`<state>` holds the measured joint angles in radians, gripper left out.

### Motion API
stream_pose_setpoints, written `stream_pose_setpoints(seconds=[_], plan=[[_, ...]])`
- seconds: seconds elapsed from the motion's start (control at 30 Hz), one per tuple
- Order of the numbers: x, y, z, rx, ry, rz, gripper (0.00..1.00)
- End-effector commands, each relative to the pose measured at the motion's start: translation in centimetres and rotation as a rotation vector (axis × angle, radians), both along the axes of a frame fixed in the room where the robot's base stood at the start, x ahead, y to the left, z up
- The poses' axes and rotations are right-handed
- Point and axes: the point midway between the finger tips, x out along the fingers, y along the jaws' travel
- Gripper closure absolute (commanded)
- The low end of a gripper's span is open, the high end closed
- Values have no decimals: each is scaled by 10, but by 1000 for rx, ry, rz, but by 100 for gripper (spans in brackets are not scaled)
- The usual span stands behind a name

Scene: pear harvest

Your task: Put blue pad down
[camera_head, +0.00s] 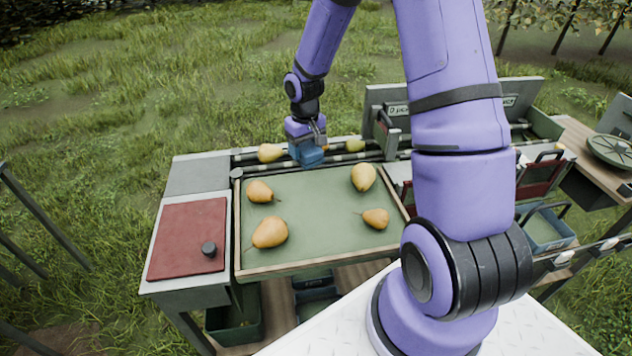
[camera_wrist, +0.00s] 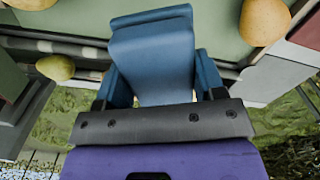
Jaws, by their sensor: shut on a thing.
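My gripper (camera_head: 308,141) is over the back edge of the green tray (camera_head: 318,205), near the roller rails. It is shut on the blue pad (camera_head: 308,156), which hangs just below it. In the wrist view the blue pad (camera_wrist: 155,58) fills the middle, between blue side pieces. It overlaps the tray's edge in that view. I cannot tell whether the pad touches the tray or rails.
Several pears lie on the tray, including a near one (camera_head: 270,233) and a far one (camera_head: 363,178). More pears (camera_head: 270,153) sit on the rollers behind. A red board (camera_head: 188,238) with a black knob is at left. A grey panel (camera_head: 382,112) stands right of my gripper.

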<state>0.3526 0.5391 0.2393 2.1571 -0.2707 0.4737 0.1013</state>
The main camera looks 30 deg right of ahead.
Motion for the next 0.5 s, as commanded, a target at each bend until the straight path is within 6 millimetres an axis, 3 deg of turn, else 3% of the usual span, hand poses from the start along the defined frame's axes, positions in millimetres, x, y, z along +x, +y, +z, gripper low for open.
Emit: stream_pose_setpoints(seconds=[0.33,0.5], plan=[[-1,1,-48,1,4,3,59],[0,0,-60,0,1,2,59]])
